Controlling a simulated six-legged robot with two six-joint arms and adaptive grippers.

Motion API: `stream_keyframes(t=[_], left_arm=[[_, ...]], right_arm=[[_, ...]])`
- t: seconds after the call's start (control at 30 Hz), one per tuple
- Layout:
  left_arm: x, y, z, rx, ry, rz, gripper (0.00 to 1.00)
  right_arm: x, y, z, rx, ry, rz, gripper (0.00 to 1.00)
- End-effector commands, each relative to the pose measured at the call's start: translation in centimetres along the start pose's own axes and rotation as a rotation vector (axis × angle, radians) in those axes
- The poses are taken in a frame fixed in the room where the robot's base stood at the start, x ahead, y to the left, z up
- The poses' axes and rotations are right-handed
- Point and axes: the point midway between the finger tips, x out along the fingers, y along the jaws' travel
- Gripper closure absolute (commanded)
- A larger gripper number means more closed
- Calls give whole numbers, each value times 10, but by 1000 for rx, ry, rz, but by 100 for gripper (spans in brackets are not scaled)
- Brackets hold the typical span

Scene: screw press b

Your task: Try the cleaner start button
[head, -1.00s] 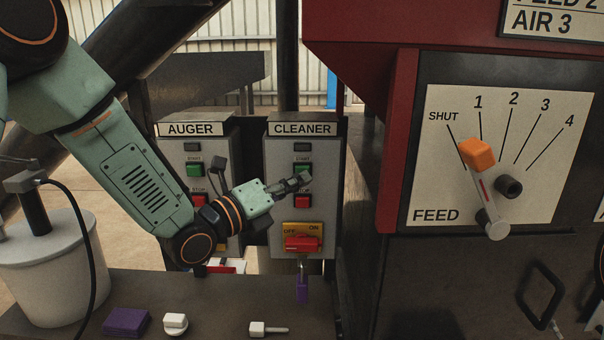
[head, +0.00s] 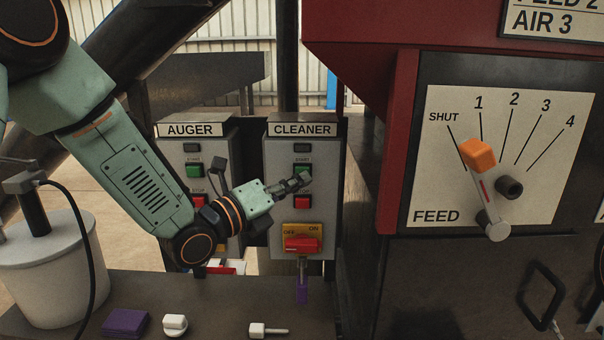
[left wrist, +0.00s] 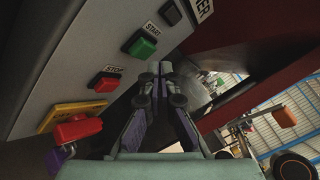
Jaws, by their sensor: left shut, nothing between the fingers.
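The grey cleaner box (head: 328,212) carries a green start button (head: 302,168), a red stop button (head: 302,202) and a red switch handle (head: 302,244) on a yellow OFF/ON plate. My left gripper (head: 305,178) is shut and empty. In the head view its tips overlap the lower edge of the start button. In the left wrist view the gripper (left wrist: 163,68) points past the right side of the start button (left wrist: 141,45). I cannot tell whether they touch. The dark lamp (head: 303,147) above the button looks unlit. My right gripper is not in view.
The auger box (head: 219,150) stands to the left, partly behind my left arm. A purple padlock (head: 302,290) hangs below the cleaner switch. A purple block (head: 125,323), white knobs and a pale bucket (head: 60,265) are on the bench. The feed panel (head: 540,205) is right.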

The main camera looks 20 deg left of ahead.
Motion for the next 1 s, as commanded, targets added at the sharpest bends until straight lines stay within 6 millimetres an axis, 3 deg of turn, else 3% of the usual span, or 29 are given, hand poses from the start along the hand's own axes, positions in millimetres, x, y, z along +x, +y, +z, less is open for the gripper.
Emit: stream_keyframes(t=[1.0], left_arm=[[5,4,5,0,0,0,100]], right_arm=[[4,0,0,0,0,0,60]])
